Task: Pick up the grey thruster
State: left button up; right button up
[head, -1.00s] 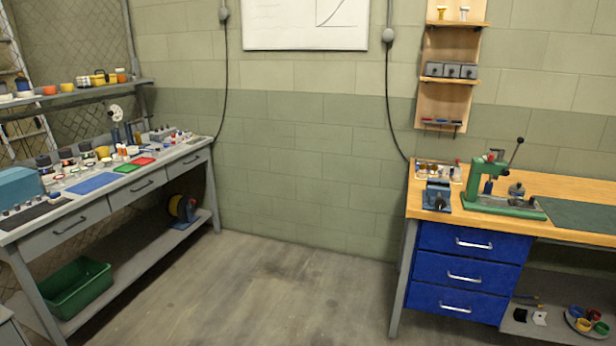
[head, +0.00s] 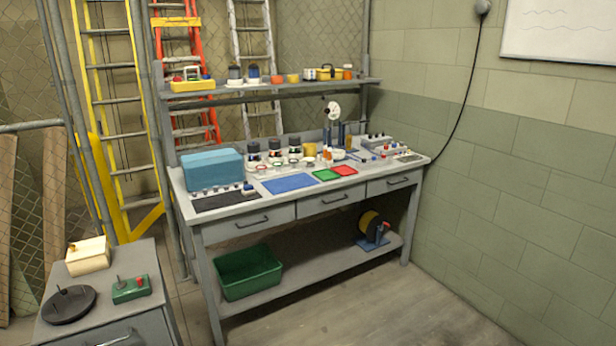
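Neither of my grippers is in view. I cannot make out a grey thruster for certain. A grey workbench (head: 245,212) stands against the fence and carries many small items. Several dark-topped jars (head: 275,151) stand along the back of its top. A white disc on a stand (head: 333,111) rises behind them. A grey box with small knobs (head: 376,140) is at the right end of the top. These items are too small to tell whether one is the thruster.
A blue-grey case (head: 212,169) and a blue mat (head: 290,183) lie on the bench. A green bin (head: 248,272) and a yellow reel (head: 371,224) are on its lower shelf. A grey cabinet (head: 150,318) stands at the near left. The floor (head: 400,300) at right is clear.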

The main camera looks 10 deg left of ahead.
aim_at(234, 71)
jog(key=i+j+u, duration=0.1)
jog(key=i+u, duration=0.25)
jog(key=i, duration=0.5)
jog(key=i+l+u, duration=0.15)
jog(key=i+u, duration=0.25)
jog(key=i, duration=0.45)
jog(key=i+l+z, duration=0.2)
jog(key=i+l, duration=0.15)
jog(key=i, duration=0.15)
